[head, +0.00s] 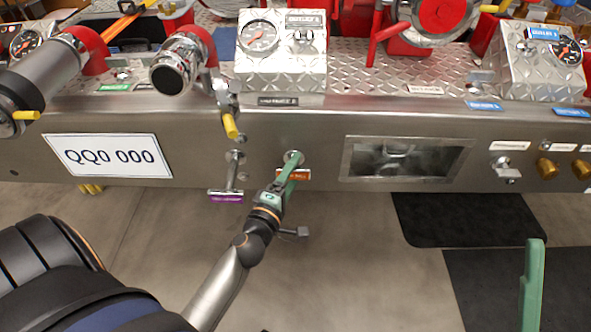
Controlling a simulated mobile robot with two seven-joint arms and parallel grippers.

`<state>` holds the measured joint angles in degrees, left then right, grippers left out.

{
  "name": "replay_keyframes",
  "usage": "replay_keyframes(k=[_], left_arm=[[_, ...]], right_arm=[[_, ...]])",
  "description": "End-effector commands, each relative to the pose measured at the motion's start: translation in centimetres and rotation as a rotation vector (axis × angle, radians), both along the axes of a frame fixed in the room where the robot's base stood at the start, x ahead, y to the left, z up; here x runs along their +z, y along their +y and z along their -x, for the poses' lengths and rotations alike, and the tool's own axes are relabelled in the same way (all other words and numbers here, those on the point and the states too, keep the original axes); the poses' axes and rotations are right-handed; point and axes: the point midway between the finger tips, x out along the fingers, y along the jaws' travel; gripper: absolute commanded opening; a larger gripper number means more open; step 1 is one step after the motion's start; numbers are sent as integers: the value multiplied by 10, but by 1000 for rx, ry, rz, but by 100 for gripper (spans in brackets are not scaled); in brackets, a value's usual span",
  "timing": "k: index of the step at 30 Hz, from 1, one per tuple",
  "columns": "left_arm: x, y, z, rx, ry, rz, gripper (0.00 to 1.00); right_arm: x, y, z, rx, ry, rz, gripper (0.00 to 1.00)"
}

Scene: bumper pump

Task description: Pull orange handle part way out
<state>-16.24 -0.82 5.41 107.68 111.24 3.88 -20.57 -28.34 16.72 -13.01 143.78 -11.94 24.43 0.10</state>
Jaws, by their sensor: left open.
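The orange handle (299,176) is a short T-bar labelled in orange on the front of the steel bumper, below a round fitting. My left gripper (292,166) is at this handle, with its green fingers open and overlapping the bar's left part. I cannot tell whether they touch it. The fingers hide part of the handle and its rod. Of my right gripper (532,285), one green finger shows at the lower right, well away from the handle.
A purple handle (226,196) on a rod hangs just left of the orange one. A yellow-tipped lever (230,126) is above it. A recessed window (405,160) and brass knobs (546,168) lie to the right. The floor below is clear, with dark mats (465,220) at right.

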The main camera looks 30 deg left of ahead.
Motion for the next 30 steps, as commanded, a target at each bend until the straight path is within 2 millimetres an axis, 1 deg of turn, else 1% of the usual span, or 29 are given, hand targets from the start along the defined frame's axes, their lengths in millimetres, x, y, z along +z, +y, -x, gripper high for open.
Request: replay_keyframes(k=[2,21,30], left_arm=[[0,0,0,0,0,0,70],[0,0,0,0,0,0,0],[1,0,0,0,-1,0,0]], right_arm=[[0,0,0,1,0,1,100],[0,1,0,2,0,1,100],[0,1,0,2,0,1,100]])
